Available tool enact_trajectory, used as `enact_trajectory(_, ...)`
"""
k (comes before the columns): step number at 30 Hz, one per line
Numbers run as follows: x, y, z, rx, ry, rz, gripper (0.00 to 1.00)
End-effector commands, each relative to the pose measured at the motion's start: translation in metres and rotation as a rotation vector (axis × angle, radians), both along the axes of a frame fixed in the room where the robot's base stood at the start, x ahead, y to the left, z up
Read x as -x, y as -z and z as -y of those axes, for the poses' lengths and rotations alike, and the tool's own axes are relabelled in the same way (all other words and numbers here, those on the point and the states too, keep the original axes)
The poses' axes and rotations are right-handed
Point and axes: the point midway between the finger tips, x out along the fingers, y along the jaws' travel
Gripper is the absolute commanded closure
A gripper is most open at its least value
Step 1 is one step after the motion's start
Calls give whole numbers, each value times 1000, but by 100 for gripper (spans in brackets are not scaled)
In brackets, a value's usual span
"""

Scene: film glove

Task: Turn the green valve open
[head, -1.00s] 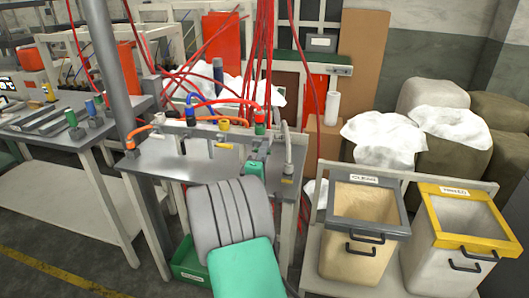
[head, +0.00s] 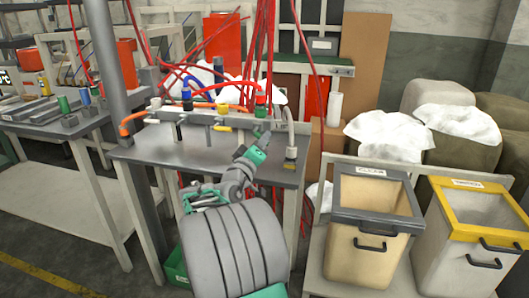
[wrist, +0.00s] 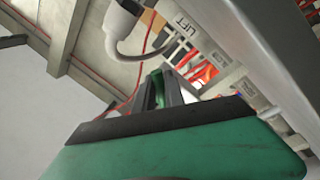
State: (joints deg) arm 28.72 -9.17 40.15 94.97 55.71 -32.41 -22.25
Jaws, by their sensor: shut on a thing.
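The green valve (head: 260,106) is the rightmost of the coloured valves on the pipe rail above the grey bench. My gripper (head: 263,134) is just below its green cap, with the wrist slanting down to the left. In the wrist view, my gripper's two dark fingers (wrist: 160,92) are shut on a narrow green piece (wrist: 158,84), which looks like the valve's handle. The handle's exact angle is mostly hidden by the fingers and the green gripper body.
A yellow valve (head: 221,122) and a blue valve (head: 187,98) stand left on the rail. A grey hose (head: 290,135) hangs close on the right. Red hoses (head: 265,50) rise behind. A clean bin (head: 375,215) and yellow-rimmed bin (head: 462,235) stand right.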

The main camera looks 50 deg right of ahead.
Motion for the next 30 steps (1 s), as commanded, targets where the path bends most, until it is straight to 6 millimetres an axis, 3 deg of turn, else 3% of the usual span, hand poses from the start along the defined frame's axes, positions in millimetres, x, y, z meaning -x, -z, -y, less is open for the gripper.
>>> enact_trajectory(1, -2, 10, -1, -17, -2, 42, 100)
enact_trajectory(9, -8, 15, -4, -119, -1, 277, 100)
enact_trajectory(30, -24, 17, -10, -336, 0, 778, 100)
